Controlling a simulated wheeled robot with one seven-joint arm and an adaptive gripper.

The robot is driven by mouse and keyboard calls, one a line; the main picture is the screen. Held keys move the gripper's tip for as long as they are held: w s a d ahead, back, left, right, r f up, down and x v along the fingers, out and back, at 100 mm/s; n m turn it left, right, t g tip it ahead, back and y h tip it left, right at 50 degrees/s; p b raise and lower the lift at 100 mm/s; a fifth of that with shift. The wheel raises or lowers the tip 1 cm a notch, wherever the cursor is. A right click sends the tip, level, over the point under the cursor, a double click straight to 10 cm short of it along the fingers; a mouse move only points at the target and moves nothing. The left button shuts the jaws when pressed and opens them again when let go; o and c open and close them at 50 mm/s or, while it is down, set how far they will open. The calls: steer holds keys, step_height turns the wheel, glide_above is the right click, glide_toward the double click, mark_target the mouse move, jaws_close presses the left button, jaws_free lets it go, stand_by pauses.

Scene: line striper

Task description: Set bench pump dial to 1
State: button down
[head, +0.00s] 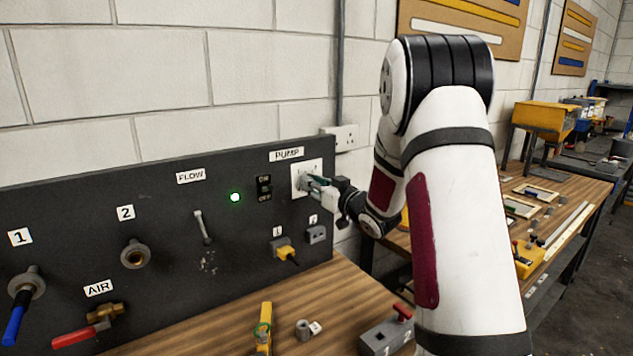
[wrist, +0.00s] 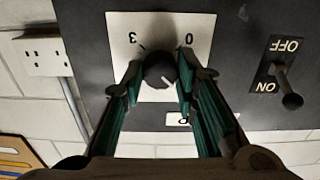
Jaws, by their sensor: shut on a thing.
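The pump dial is a black round knob (wrist: 159,70) on a white square plate (head: 299,170) under the PUMP label (head: 287,154). In the wrist view the plate appears upside down, with 3 at upper left and 0 at upper right; the other numbers are hidden by my fingers. A small pale line shows on the knob's lower right, but I cannot read which number it points to. My gripper (head: 311,183) is at the plate; its two green-padded fingers are closed on opposite sides of the knob. In the head view the gripper hides the knob.
An ON/OFF toggle switch (head: 264,187) is left of the plate, and a lit green lamp (head: 235,197) beyond it. Plug sockets (head: 316,234) sit below. A wall outlet (head: 345,138) is to the right. The bench (head: 345,290) holds small loose parts.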

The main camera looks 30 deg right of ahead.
steer(key=shift+f, duration=0.15)
steer(key=c, duration=1.2)
jaws_free()
steer(key=shift+c, duration=0.2)
steer(key=s, duration=1.2)
steer(key=shift+d, duration=0.2)
